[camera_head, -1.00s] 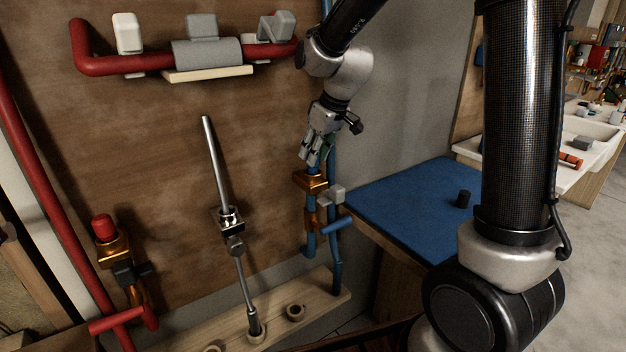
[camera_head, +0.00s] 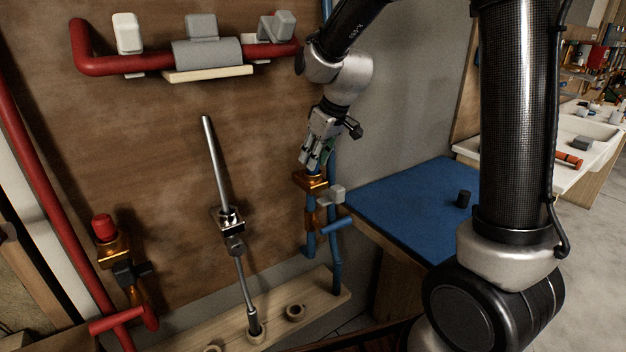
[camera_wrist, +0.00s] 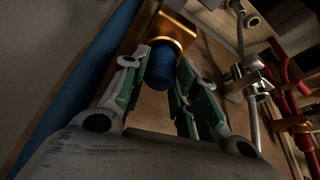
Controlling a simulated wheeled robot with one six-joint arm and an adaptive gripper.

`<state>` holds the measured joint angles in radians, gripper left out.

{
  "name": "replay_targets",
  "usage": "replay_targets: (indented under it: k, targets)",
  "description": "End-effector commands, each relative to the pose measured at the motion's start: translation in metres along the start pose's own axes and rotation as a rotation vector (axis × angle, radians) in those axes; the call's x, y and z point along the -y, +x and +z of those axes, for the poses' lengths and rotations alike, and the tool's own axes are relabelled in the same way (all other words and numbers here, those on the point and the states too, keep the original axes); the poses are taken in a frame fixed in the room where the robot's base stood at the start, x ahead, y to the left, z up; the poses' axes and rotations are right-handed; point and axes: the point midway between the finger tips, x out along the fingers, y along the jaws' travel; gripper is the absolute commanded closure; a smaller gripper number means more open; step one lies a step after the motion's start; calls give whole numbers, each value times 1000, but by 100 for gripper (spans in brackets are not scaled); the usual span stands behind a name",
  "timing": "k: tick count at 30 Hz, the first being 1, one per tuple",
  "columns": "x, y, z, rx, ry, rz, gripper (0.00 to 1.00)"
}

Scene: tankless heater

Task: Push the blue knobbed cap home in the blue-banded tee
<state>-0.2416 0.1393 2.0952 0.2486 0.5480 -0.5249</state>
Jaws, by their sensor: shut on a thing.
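The blue knobbed cap (camera_wrist: 162,70) is between the fingers of my gripper (camera_wrist: 164,78) in the wrist view. My gripper is shut on it. The cap's far end meets the round collar of the brass tee (camera_wrist: 172,28); how deep it sits cannot be told. In the head view, my gripper (camera_head: 312,162) points down just above the brass tee (camera_head: 309,182), on the blue pipe run at the board's right edge. Only a sliver of the blue cap (camera_head: 313,173) shows there, below the fingertips.
A grey-handled valve (camera_head: 333,195) and blue pipes sit just under the tee. A second brass tee (camera_head: 112,250) with a red cap (camera_head: 104,228) is at lower left. A steel pipe (camera_head: 215,160) stands mid-board. A blue-topped table (camera_head: 400,205) is close on the right.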

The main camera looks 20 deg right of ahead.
Motion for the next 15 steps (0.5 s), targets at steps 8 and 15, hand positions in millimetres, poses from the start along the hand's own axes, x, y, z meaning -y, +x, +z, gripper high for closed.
replay_targets:
  k: [8,15]
  targets:
    - [0,0,0,0,0,0,51]
    - [0,0,0,0,0,0,46]
